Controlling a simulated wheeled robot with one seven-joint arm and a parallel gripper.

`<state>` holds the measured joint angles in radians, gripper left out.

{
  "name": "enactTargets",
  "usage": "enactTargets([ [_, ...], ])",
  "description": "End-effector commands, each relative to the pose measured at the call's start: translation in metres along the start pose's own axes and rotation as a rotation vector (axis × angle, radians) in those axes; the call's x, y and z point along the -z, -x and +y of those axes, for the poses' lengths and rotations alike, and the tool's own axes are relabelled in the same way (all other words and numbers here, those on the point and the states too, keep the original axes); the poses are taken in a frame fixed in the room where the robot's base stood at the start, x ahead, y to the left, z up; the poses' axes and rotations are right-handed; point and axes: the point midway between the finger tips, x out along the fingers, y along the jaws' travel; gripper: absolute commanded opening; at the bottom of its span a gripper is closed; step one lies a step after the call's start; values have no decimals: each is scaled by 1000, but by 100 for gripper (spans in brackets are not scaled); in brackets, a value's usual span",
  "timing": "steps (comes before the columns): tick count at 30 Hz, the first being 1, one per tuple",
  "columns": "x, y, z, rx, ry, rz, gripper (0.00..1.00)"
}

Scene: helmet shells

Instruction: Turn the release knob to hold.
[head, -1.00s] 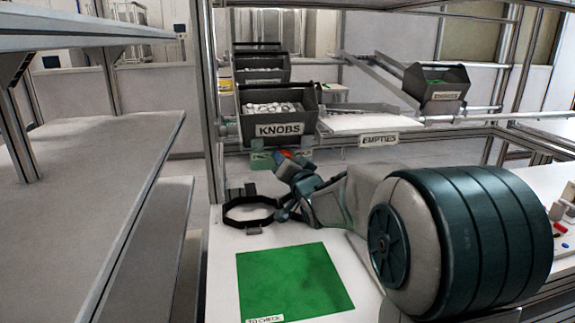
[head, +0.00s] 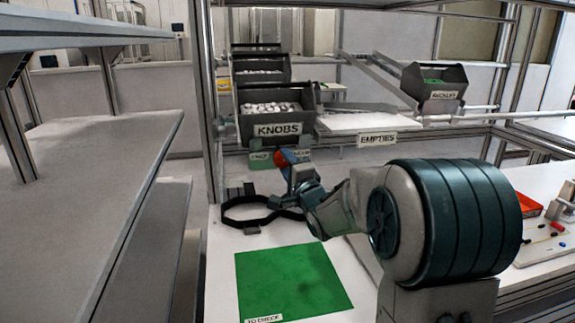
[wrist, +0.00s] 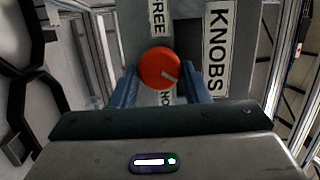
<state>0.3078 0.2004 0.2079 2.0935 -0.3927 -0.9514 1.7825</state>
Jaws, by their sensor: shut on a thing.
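The release knob (wrist: 160,68) is a round red-orange knob with a white pointer line. In the wrist view the line points to the lower right, toward the side of the partly hidden HOLD label (wrist: 167,98). The FREE label (wrist: 157,16) is on the opposite side, above the knob. My gripper (wrist: 160,86) has a blue finger on each side of the knob and is shut on it. In the head view the knob (head: 281,157) shows in part below the KNOBS bin, with my gripper (head: 291,168) at it.
The KNOBS bin (head: 277,131) stands just above the knob. A black ring-shaped holder (head: 228,218) stands on the white bench beside my arm. A green mat (head: 290,282) lies in front, bare. A red tray (head: 529,207) and small parts lie at the right.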

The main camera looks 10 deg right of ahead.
Motion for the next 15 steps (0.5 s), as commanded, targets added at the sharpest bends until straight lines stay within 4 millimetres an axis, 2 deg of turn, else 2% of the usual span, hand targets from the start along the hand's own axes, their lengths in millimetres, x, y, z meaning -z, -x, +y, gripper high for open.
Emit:
enactTargets([
  [6, 0, 0, 2, 25, -122, 1, 19],
  [15, 0, 0, 2, 41, -203, 0, 19],
])
